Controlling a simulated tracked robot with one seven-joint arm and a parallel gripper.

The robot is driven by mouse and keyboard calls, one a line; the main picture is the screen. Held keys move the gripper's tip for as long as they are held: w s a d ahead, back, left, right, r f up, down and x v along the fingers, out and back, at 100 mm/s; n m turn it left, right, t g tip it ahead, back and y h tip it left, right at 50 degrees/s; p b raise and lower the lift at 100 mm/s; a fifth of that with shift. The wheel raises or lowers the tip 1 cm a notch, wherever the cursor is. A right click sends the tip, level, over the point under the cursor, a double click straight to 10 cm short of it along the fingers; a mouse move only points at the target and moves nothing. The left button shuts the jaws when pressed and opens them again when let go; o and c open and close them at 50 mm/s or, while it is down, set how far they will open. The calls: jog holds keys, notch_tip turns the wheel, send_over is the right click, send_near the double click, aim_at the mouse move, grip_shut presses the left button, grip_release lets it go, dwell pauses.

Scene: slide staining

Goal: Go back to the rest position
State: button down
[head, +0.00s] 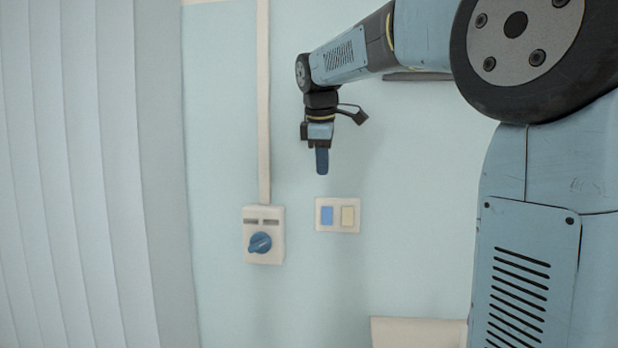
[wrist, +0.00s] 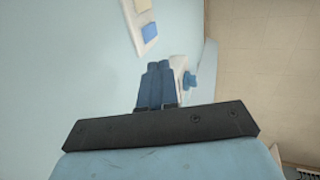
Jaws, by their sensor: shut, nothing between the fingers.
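My gripper (head: 322,162) hangs from the end of my arm in the head view, pointing down in front of the pale blue wall. It is shut and empty. In the wrist view the two blue fingers (wrist: 155,74) lie side by side with nothing between them. In the head view the fingertips are just above a white switch plate (head: 338,229) with one blue and one cream rocker. The plate also shows at the top of the wrist view (wrist: 133,30). I cannot tell how far the fingers are from the wall.
A white box with a blue rotary knob (head: 259,243) is on the wall left of the switch plate, under a vertical conduit (head: 263,100). Pale vertical blinds (head: 90,180) fill the left side. A cream object (head: 418,333) shows at the bottom. Tan floor (wrist: 262,60) shows in the wrist view.

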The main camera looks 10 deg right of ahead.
jog(key=s+d+f+m+t, duration=0.1)
jog(key=s+f+m, duration=0.5)
jog(key=s+f, duration=0.4)
jog(key=s+d+f+m+y, duration=0.1)
jog(key=s+f+m, duration=0.6)
jog(key=s, duration=1.1)
notch_tip(320, 180, down, 3)
jog(key=shift+d+r+m+t+y, duration=0.15)
jog(key=shift+d+m+t+y, duration=0.15)
jog(key=shift+d+t, duration=0.1)
jog(key=shift+d, duration=0.1)
